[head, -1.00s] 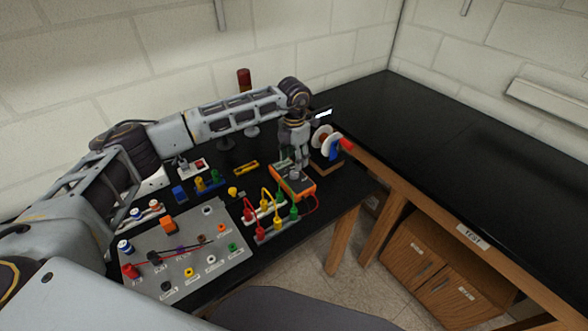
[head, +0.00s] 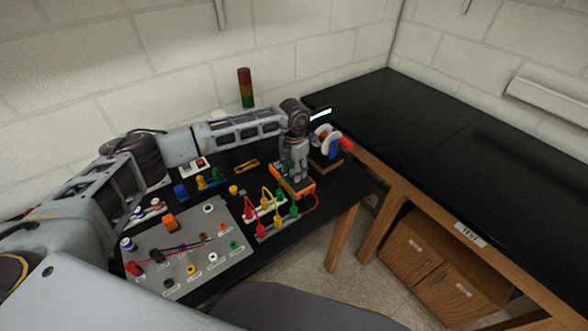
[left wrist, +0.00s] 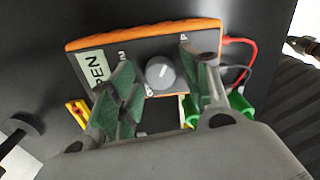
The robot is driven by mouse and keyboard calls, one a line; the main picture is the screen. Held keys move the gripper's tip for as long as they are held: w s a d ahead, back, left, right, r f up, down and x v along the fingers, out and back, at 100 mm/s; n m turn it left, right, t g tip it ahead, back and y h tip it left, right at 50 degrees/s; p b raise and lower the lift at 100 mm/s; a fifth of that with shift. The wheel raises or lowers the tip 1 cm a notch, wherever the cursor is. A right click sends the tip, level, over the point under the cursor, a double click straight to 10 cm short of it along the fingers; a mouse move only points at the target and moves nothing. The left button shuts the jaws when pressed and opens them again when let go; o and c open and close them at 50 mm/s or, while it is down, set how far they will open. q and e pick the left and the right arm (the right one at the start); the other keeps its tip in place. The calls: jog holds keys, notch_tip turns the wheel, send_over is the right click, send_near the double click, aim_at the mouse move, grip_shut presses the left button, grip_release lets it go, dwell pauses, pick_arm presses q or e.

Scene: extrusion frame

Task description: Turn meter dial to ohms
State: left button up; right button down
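The orange meter (head: 307,191) lies on the black bench under my left gripper (head: 295,180). In the left wrist view the meter (left wrist: 140,38) shows its dark face, a white label and a round grey dial (left wrist: 160,73) with a light pointer mark tilted up to the right. My left gripper (left wrist: 162,95) is open, with its green-padded fingers on either side of the dial and apart from it. Its lower part covers the near end of the meter. The dial is hidden in the head view. My right gripper is not in view.
Red and yellow leads (head: 267,194) arch over terminal blocks close left of the meter. A spool stand (head: 328,142) is behind it to the right. A grey terminal panel (head: 190,258) lies front left. The right-hand bench (head: 450,125) is clear.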

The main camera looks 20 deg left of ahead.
pick_arm(q)
jog(key=c, duration=0.8)
jog(key=shift+n+b, duration=0.3)
jog(key=shift+n, duration=0.3)
jog(key=shift+c, duration=0.2)
jog(key=shift+n+b, duration=0.3)
jog(key=shift+n, duration=0.2)
jog(key=n+b, duration=0.1)
jog(key=n, duration=0.2)
jog(key=shift+n, duration=0.3)
jog(key=n+b, duration=0.1)
jog(key=n, duration=0.2)
jog(key=shift+n+b, duration=0.35)
jog(key=shift+n, duration=1.15)
